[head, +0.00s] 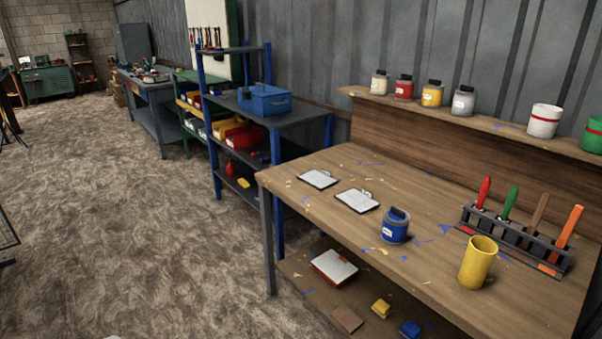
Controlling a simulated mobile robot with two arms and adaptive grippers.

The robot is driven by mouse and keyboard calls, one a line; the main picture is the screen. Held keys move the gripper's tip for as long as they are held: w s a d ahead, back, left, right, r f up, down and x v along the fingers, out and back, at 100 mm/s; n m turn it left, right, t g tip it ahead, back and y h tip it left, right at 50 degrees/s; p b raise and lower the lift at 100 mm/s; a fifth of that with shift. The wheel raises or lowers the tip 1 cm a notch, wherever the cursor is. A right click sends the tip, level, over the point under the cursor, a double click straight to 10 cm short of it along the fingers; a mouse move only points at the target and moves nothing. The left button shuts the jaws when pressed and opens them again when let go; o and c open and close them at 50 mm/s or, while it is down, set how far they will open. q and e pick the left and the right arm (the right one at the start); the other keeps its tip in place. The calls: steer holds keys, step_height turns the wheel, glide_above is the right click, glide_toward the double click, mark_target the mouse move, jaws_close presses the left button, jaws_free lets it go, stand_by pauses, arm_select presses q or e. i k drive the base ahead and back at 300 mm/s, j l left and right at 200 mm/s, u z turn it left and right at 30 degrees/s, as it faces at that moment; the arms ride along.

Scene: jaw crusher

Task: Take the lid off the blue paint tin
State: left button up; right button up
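The blue paint tin (395,229) stands upright on the wooden workbench (330,207), near the middle of its top. It has a small white label and a dark blue lid (398,214) with a raised grip on top. The lid sits on the tin. Neither of my grippers shows in the head view.
A yellow cup (476,264) and a rack (516,240) of colour-handled tools stand right of the tin. Two clipboards (357,200) lie to its left. Several tins line the back shelf (480,121). Open floor (130,220) lies left of the bench.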

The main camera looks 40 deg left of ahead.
mark_target(396, 216)
steer(key=i+j+u, duration=0.15)
steer(key=j, duration=0.2)
steer(key=i+j+u, duration=0.2)
steer(key=j, duration=0.15)
steer(key=j+u, duration=0.15)
steer(key=j, duration=0.2)
steer(key=i+j+u, duration=0.2)
steer(key=j, duration=0.1)
